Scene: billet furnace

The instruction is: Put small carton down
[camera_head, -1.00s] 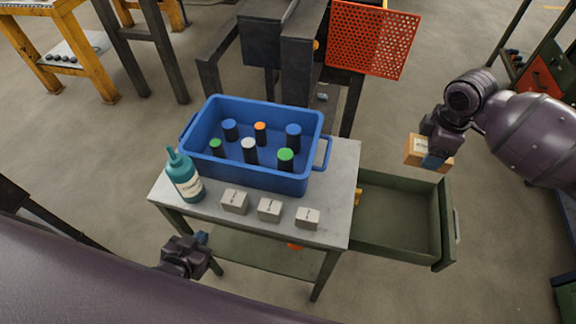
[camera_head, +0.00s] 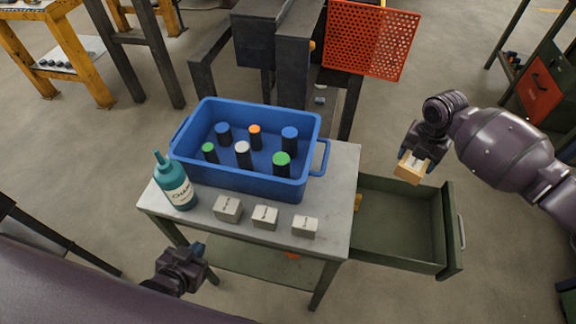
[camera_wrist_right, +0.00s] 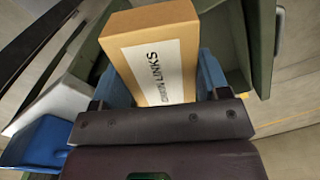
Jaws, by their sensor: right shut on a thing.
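The small carton (camera_head: 410,167) is a tan box with a white label. In the right wrist view the carton (camera_wrist_right: 150,45) sits between the blue finger pads, and its label reads as links of some kind. My right gripper (camera_head: 424,165) is shut on it and holds it in the air, over the back part of the open green drawer (camera_head: 400,255) as the head camera sees it. My left gripper (camera_head: 198,250) is low at the front left of the table, apart from everything there; whether its fingers are open is unclear.
A grey-topped table (camera_head: 335,200) carries a blue bin (camera_head: 250,180) with several dark cylinders, a teal bottle (camera_head: 177,188) and grey boxes (camera_head: 265,217). An orange perforated panel (camera_head: 370,40) stands behind.

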